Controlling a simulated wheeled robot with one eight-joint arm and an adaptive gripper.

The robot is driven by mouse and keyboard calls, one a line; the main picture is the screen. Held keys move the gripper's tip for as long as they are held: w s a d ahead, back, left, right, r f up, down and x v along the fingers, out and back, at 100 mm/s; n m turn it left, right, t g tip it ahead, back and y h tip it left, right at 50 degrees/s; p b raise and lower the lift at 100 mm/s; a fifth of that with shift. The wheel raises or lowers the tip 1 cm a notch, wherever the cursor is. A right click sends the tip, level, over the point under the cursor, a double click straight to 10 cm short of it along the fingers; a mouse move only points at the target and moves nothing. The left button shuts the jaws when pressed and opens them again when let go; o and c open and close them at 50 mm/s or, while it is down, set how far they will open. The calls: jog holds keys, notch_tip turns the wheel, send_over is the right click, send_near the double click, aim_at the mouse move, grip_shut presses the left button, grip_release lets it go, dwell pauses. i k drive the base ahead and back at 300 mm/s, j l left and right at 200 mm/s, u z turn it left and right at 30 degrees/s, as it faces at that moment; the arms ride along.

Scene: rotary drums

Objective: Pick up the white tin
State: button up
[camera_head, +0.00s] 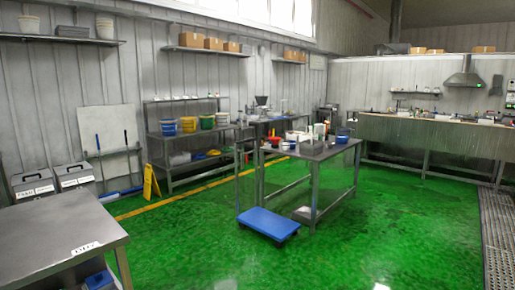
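The white tin cannot be told for certain at this distance. On the metal table (310,152) in the middle of the room stand several small items. Among them are a pale, whitish container (293,135) and an upright whitish item (319,130), either of which is too small to identify. A blue container (342,139) and a red and blue item (274,142) stand near them. My gripper is not in view.
A blue platform (268,224) lies low on the green floor before the middle table. A metal table (60,238) fills the lower left. A yellow floor sign (151,182) and a rack with buckets (168,128) stand behind. The floor (400,235) at right is clear.

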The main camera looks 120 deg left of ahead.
aim_at(285, 146)
jog(key=u, duration=3.6)
